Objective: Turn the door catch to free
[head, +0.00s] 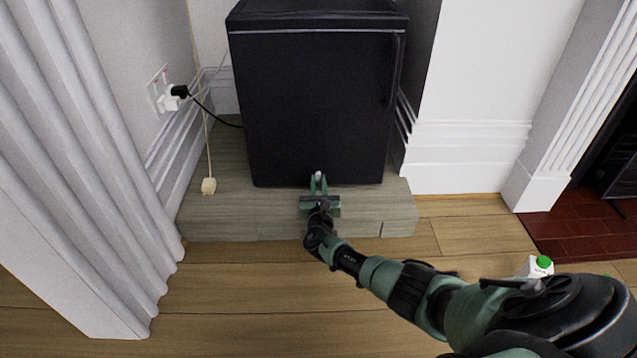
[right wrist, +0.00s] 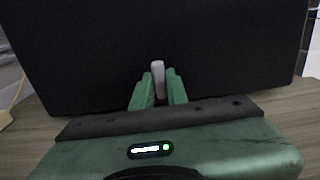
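The door catch (head: 319,174) is a small pale grey tab at the bottom front of a black fridge (head: 315,110), near the middle of its door. In the right wrist view the catch (right wrist: 158,76) stands upright, with its lower part between the green fingers. My right gripper (head: 319,184) reaches in from the lower right; it also shows in the right wrist view (right wrist: 159,86). Its fingers are close together, one on each side of the catch, and look shut on it. The fridge door is closed. My left gripper is not in view.
The fridge stands on a low wood-look plinth (head: 215,222). A black plug and cable (head: 181,91) run from a wall socket on the left. A white curtain-like fluted panel (head: 95,150) is at left. A green-capped white carton (head: 537,266) is near my right arm.

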